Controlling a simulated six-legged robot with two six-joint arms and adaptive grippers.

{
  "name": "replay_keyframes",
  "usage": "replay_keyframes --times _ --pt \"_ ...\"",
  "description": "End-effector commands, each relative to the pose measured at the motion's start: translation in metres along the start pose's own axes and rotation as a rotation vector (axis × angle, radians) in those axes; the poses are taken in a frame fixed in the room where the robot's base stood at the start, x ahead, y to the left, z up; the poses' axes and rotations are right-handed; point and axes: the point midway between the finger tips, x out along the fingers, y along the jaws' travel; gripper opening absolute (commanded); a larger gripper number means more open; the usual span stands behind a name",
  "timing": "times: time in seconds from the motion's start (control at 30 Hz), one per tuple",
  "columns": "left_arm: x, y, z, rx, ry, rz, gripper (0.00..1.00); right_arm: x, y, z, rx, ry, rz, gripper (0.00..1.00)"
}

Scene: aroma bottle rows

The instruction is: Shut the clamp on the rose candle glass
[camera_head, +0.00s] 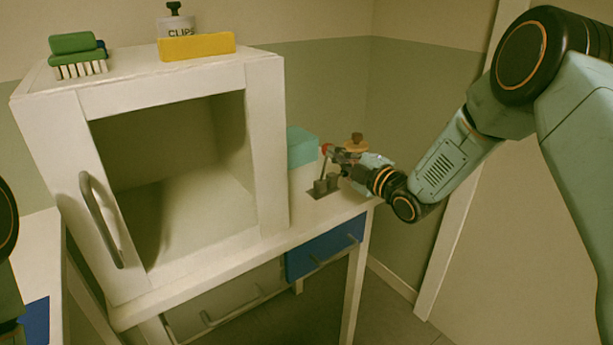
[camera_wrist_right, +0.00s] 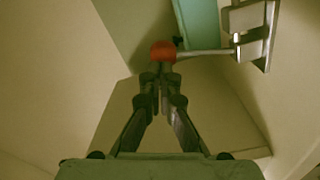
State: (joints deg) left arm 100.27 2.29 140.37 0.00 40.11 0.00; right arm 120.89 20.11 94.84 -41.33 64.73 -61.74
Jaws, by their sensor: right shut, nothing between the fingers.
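The clamp (camera_head: 323,187) is a small dark metal fixture on the right end of the white table. Its red knob (camera_head: 325,148) stands up at the end of a lever. In the right wrist view the red knob (camera_wrist_right: 163,50) sits right at my fingertips, and a metal rod runs right from it to the clamp's metal bracket (camera_wrist_right: 252,32). My right gripper (camera_head: 337,153) is shut and empty beside the knob; whether it touches the knob I cannot tell. In the wrist view its fingertips (camera_wrist_right: 160,69) are together. I cannot make out a rose candle glass. My left gripper is out of view.
A white open-fronted cabinet (camera_head: 266,150) fills the table's left, with a green brush (camera_head: 75,50), yellow block (camera_head: 196,46) and CLIPS jar (camera_head: 176,27) on top. A teal box (camera_head: 301,146) stands behind the clamp. An orange-brown lidded thing (camera_head: 355,145) is behind my gripper.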

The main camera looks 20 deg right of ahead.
Motion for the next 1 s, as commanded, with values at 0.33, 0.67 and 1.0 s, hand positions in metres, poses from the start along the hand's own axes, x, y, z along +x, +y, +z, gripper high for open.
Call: replay_keyframes --times 0.33,0.67,1.0 --pt "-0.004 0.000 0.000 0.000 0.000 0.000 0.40 0.000 0.002 0.023 0.245 0.000 0.000 0.00" --pt "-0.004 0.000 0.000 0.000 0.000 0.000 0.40 0.000 0.001 0.033 0.244 0.000 0.000 0.00" --pt "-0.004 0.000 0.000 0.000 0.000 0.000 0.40 0.000 0.001 0.035 0.243 0.001 0.000 0.00"
